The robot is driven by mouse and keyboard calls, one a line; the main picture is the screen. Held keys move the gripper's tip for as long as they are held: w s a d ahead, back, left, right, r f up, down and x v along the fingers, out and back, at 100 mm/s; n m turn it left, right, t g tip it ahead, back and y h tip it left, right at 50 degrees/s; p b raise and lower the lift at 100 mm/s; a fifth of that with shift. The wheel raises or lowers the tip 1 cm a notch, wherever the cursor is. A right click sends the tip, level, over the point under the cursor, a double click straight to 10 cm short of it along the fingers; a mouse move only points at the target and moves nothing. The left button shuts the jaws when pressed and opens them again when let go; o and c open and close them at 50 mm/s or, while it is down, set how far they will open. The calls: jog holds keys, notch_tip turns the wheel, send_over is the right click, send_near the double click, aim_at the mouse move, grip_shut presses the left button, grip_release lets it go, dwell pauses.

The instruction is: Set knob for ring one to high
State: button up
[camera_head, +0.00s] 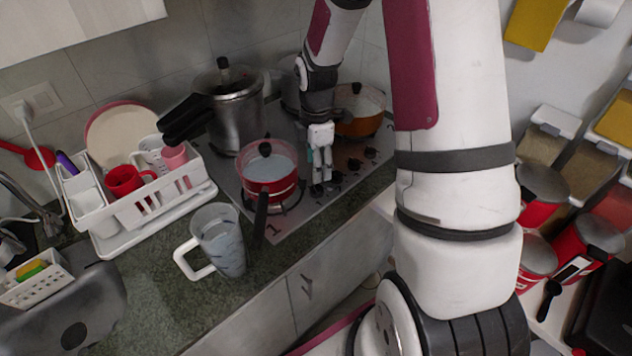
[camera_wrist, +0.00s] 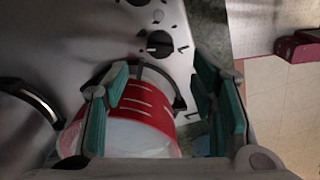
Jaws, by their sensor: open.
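My gripper (camera_head: 321,178) is over the right edge of the stove, above the row of black knobs. In the wrist view its two teal fingers are spread apart and empty (camera_wrist: 161,68). A black knob (camera_wrist: 160,44) with a pale line across it sits just beyond the gap between the fingertips, not gripped. A small printed mark is beside it. Part of another knob (camera_wrist: 138,2) shows at the top edge. In the head view a knob (camera_head: 337,178) is visible right of my gripper, with others behind it.
A red pot (camera_head: 268,186) stands on the front burner, close to my gripper; it fills the lower wrist view (camera_wrist: 140,112). An orange pan (camera_head: 360,124) and a pressure cooker (camera_head: 238,112) are behind. A mug (camera_head: 220,238) stands on the counter (camera_head: 160,300).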

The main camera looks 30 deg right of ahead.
aim_at(317, 186)
notch_tip(317, 186, down, 7)
jog(key=shift+f+p, duration=0.2)
jog(key=shift+p, duration=0.1)
jog(key=c, duration=1.2)
